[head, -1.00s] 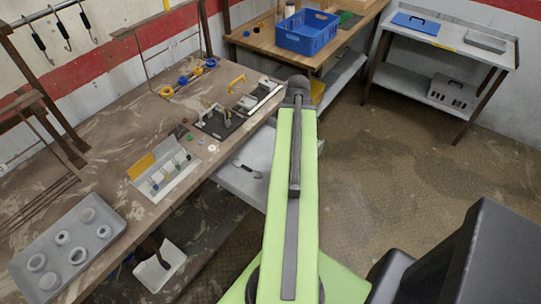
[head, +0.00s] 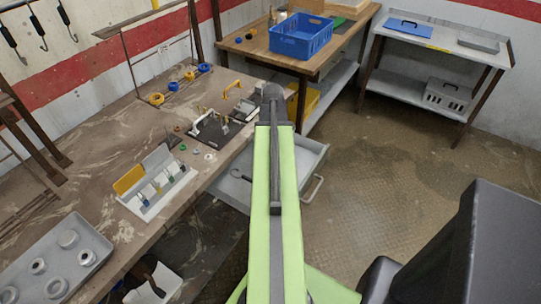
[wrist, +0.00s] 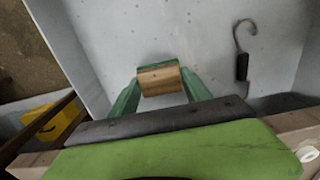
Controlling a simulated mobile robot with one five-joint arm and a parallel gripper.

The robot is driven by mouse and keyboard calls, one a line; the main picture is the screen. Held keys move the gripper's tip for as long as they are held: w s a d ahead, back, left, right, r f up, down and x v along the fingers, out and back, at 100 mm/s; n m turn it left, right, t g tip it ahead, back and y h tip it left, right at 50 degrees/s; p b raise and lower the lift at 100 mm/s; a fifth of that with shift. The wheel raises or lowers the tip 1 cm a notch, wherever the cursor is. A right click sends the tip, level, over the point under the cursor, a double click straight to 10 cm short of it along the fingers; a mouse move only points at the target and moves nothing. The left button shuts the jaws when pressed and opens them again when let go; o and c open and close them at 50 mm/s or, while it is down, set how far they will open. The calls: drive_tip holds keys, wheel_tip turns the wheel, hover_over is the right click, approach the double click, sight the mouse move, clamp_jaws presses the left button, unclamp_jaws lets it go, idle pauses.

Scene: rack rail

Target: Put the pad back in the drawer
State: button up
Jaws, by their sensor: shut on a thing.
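In the wrist view my gripper (wrist: 161,92) has green fingers shut on the pad (wrist: 160,80), a small block with a tan, wood-like face and a green upper edge. It is over the open grey drawer (wrist: 215,30); I cannot tell whether the pad touches the drawer floor. A black-handled hook (wrist: 242,55) lies in the drawer, to the right of the pad. In the head view the drawer (head: 308,157) is pulled out from under the workbench, with its handle (head: 313,188) at the front. My arm hides the gripper and pad there.
The brown workbench (head: 115,115) holds a grey tray (head: 30,265) of rings, a white parts box (head: 150,195) and a black fixture plate (head: 212,132). A yellow bin (head: 305,103) stands beyond the drawer, and also shows in the wrist view (wrist: 52,124). Floor right of the drawer is clear.

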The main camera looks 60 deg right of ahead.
drive_tip(key=shift+f, duration=0.9)
drive_tip(key=shift+r, duration=0.25)
drive_tip(key=shift+f, duration=0.25)
drive_tip(key=o, duration=1.2)
drive_tip(key=shift+r, duration=0.1)
wheel_tip(320, 180, up, 12)
drive_tip(key=p, duration=1.2)
drive_tip(key=shift+r, duration=0.15)
